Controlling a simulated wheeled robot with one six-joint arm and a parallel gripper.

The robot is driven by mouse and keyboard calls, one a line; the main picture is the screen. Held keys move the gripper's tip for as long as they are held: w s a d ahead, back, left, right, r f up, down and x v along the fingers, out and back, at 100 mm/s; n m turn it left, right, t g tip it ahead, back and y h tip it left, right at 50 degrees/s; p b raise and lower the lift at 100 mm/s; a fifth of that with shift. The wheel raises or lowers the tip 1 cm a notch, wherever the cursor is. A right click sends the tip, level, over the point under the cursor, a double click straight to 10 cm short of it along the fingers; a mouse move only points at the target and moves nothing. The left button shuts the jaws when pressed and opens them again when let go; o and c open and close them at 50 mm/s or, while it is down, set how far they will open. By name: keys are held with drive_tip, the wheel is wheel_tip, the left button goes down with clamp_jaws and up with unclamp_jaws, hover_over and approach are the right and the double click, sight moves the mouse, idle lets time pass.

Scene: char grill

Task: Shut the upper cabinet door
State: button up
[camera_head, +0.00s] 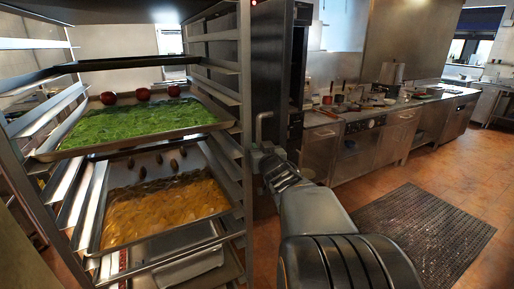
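A tall steel cabinet stands in the middle of the head view, partly hidden on its left by a rack. Its upper door (270,75) is a grey metal panel seen at a steep angle. How far it stands open I cannot tell. A pale bent handle (261,124) sticks out on the left low on this panel. My gripper (262,158) is at the lower end of the handle, close to or touching it. My arm reaches there from the lower right. The fingers are small and blend with the handle, so their opening is unclear.
A metal rack (246,110) with trays of green leaves (140,122) and orange food (165,212) stands close on the left. Steel counters (360,150) run along the back right. A dark mat (425,235) lies on open tiled floor at right.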

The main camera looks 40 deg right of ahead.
drive_tip(key=shift+w, duration=0.1)
clamp_jaws()
idle(0.3)
drive_tip(key=shift+d, duration=0.1)
